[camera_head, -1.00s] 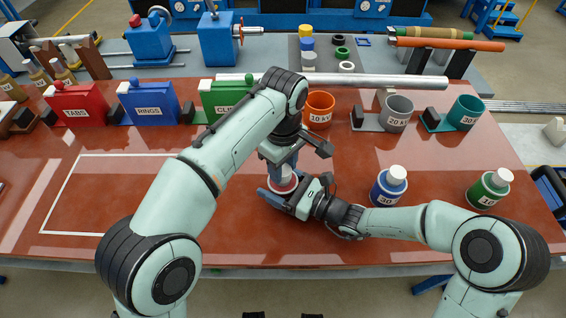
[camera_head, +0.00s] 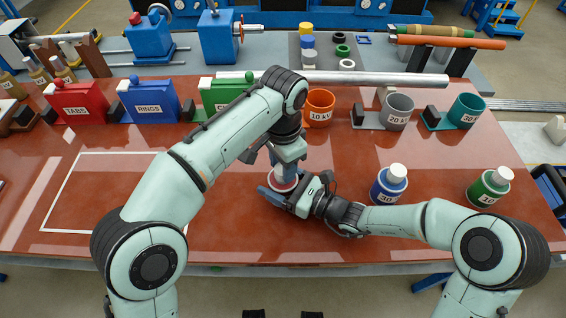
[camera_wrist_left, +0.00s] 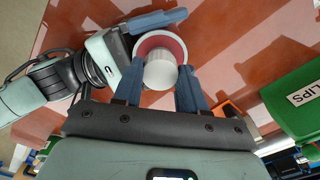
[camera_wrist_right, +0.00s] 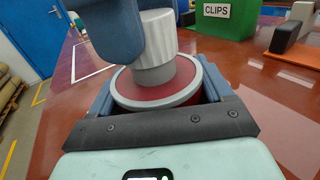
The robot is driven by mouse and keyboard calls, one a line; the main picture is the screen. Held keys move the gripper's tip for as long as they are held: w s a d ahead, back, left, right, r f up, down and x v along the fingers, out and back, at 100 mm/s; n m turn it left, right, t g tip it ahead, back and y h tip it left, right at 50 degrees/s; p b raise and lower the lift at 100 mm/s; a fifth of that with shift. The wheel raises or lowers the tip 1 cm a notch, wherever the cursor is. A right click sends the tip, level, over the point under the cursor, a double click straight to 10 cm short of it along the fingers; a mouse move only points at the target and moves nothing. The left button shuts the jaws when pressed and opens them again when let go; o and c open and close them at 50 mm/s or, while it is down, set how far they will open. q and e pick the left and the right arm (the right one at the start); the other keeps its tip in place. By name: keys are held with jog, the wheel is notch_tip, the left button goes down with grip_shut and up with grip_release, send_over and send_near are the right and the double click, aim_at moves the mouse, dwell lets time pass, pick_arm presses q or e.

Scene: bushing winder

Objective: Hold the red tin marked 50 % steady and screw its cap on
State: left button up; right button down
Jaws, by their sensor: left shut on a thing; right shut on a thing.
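The red tin (camera_wrist_right: 155,96) stands upright on the red-brown tabletop, with a pale rim around its red top. My right gripper (camera_head: 283,190) is shut around the tin's body from the side, low near the table. The white ribbed cap (camera_wrist_right: 153,42) sits upright at the centre of the tin's top; it also shows in the left wrist view (camera_wrist_left: 161,72). My left gripper (camera_head: 285,172) points down from above and is shut on the cap, a finger on either side. The tin's 50 % marking is not visible. I cannot see the thread or how far down the cap sits.
A blue tin (camera_head: 389,186) and a green tin (camera_head: 489,188), both white-capped, stand to the right. Orange (camera_head: 319,106), grey (camera_head: 397,110) and teal (camera_head: 466,111) cups and labelled boxes line the back. The white-outlined area (camera_head: 100,195) at left is clear.

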pick_arm(q)
jog(key=m, duration=1.1)
jog(key=shift+m, duration=0.3)
jog(key=m, duration=0.3)
jog(key=o, duration=1)
jog(key=shift+r, duration=2.2)
jog(key=shift+c, duration=0.4)
